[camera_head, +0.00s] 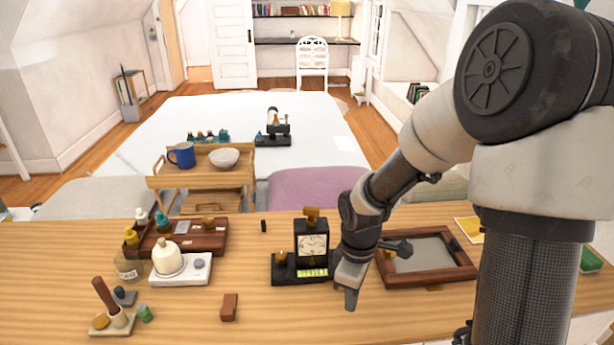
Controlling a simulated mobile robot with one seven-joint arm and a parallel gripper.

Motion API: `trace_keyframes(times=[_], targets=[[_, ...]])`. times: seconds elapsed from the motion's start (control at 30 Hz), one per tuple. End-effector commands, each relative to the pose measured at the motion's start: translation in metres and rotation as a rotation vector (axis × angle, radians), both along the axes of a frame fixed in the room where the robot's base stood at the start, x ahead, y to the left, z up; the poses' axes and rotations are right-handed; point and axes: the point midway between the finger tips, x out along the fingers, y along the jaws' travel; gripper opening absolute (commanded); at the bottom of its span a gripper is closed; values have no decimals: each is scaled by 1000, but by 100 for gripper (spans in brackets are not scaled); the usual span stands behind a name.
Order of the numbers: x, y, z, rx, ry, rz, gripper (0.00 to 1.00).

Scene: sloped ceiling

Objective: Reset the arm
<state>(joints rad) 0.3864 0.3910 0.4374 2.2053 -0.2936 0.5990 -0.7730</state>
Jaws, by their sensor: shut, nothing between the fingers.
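My gripper (350,298) hangs above the wooden table (260,325), pointing down. Its fingers are together and hold nothing. It is just right of a black clock on a stand (312,245) and left of a brown wooden frame (440,270). I cannot tell its exact height above the table. My arm comes in from the right side and bends down to the gripper, covering part of the frame's left side.
A white bottle (167,258) on a pale tray, a dark wooden box (205,240) and a small brown block (229,307) stand on the table. Behind it are a wooden cart (205,178) with a blue mug (182,155) and a bowl (224,158). The table's front middle is mostly clear.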

Motion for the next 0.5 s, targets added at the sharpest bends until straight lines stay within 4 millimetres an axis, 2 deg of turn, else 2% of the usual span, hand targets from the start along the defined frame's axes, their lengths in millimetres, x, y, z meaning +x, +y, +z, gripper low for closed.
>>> trace_keyframes(times=[0.07, 0.17, 0.3, 0.5], targets=[[-3, -3, 15, -14, -8, -39, 0], [-13, -8, 53, -40, -31, -169, 0], [-41, -12, 129, -44, -92, -476, 0], [-89, 0, 220, 78, -191, -882, 0]])
